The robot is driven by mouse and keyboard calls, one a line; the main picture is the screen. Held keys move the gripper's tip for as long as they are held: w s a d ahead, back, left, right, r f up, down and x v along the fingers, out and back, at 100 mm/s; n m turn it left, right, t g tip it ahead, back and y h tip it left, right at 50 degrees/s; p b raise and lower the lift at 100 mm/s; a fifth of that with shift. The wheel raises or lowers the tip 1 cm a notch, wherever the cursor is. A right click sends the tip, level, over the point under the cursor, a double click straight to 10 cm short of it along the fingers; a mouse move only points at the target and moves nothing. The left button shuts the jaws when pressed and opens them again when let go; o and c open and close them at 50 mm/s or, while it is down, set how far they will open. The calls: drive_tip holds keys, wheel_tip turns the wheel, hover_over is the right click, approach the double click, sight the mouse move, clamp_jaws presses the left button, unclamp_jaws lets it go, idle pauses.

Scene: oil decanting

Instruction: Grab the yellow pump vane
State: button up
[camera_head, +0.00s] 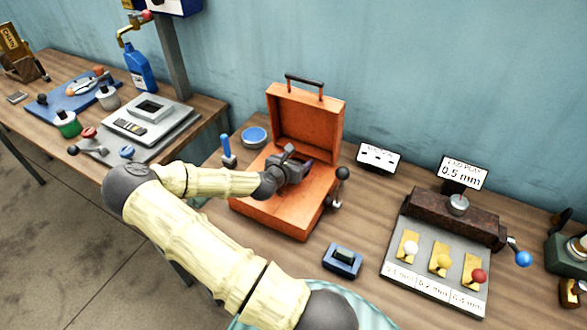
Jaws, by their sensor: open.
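Three yellow plates stand in a row on a grey board (420,268) at the right, with a white knob (410,247), a yellow knob (444,260) and a red knob (478,276). The middle plate (439,251) with the yellow knob is the likeliest yellow pump vane, but I cannot tell for sure. My gripper (303,168) is open, over the open orange case (270,208), well left of the board. The gripper and forearm hide part of the case's inside, so I cannot tell what lies there.
A dark block (440,212) with a blue-knobbed lever (523,258) stands behind the plates, under an "END PLAY 0.5 mm" sign (463,173). Bare wood (372,215) lies between case and board.

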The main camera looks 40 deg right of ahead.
idle(0.3)
drive_tip(key=c, duration=1.1)
drive_tip(key=shift+r, duration=0.15)
